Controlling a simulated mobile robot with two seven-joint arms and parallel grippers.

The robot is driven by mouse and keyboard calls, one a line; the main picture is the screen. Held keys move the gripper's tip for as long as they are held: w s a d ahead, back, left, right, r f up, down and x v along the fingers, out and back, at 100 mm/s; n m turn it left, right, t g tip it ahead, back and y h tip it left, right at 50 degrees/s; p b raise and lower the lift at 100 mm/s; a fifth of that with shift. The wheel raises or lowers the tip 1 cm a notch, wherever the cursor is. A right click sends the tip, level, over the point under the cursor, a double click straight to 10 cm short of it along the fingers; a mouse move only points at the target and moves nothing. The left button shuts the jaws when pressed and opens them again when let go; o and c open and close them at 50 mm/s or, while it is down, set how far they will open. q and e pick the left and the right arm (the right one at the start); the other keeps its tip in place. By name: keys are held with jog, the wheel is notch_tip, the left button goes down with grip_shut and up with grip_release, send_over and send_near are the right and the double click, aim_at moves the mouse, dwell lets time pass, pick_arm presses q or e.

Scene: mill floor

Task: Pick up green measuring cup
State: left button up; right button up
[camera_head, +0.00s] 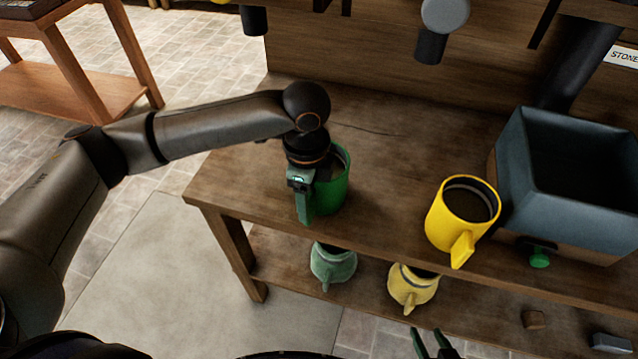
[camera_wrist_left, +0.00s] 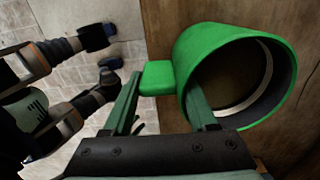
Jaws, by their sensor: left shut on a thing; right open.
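The green measuring cup (camera_head: 333,188) is upright at the left end of the wooden workbench; I cannot tell whether its base touches the top. My left gripper (camera_head: 302,194) is shut on its handle, at the cup's left front side. In the left wrist view the green handle (camera_wrist_left: 157,78) lies between the two fingers, and the cup's dark inside with a pale ring shows. My right gripper (camera_head: 431,343) is open and empty at the bottom edge of the head view, below the bench top.
A yellow measuring cup (camera_head: 461,213) stands to the right on the bench, next to a blue-grey hopper box (camera_head: 560,200) with a green knob (camera_head: 539,258). The bench between the cups is clear.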

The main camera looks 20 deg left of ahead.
pick_arm(q)
grip_shut()
jog(key=shift+r, duration=0.2)
jog(key=shift+r, duration=0.25)
notch_tip(320, 180, up, 2)
jog(key=shift+w+r, duration=0.1)
jog(key=s+d+r+p, duration=0.2)
jog(key=s+d+r, duration=0.5)
jog(key=s+r, duration=0.3)
jog(key=shift+s, duration=1.1)
